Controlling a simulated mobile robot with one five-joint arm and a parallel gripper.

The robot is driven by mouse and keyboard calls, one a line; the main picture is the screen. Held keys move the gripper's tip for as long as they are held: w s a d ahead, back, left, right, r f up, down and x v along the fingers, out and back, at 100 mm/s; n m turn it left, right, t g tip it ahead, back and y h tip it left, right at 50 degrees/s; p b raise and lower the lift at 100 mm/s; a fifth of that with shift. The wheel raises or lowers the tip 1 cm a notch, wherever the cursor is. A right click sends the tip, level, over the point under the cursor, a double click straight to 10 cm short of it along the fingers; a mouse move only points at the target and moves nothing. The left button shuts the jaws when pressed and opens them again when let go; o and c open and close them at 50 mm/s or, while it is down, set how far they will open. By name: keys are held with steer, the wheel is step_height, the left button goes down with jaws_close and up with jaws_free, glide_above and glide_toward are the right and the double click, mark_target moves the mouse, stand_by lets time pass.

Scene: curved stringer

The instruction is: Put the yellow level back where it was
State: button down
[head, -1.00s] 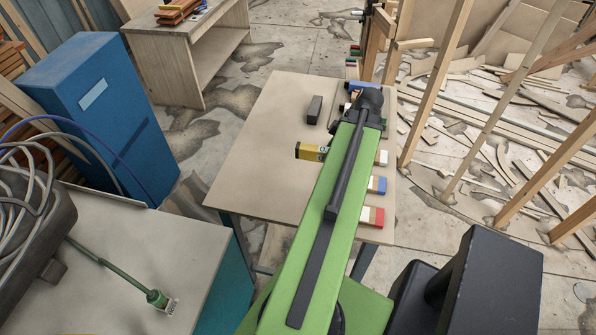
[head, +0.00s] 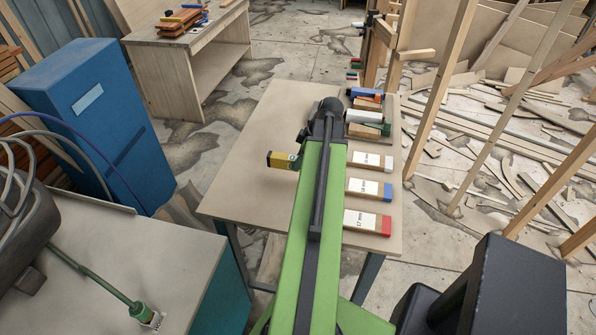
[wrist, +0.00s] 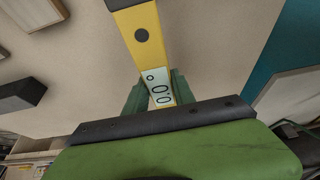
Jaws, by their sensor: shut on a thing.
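The yellow level (head: 281,160) has a dark end cap and points left over the table (head: 250,195) in the head view. In the wrist view the level (wrist: 142,35) runs up from between my gripper's green fingers (wrist: 160,92), with a pale display reading 0.0 close to them. My gripper is shut on the level by its display end. In the head view my own arm hides most of the gripper. I cannot tell the level's exact height over the table.
A dark block (wrist: 22,94) shows at left in the wrist view. The table's left part is clear. A blue cabinet (head: 95,120) stands further left.

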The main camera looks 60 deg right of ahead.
steer(key=shift+f+b, duration=0.85)
steer(key=shift+f, duration=0.65)
steer(key=c, duration=1.1)
jaws_free()
steer(key=shift+o, duration=0.2)
steer(key=shift+r, duration=0.15)
steer(key=shift+r+p, duration=0.25)
steer(key=shift+p, duration=0.15)
steer(key=p+v, duration=1.1)
steer(key=v, duration=0.1)
steer(key=shift+f, duration=0.1)
steer(key=shift+w, duration=0.15)
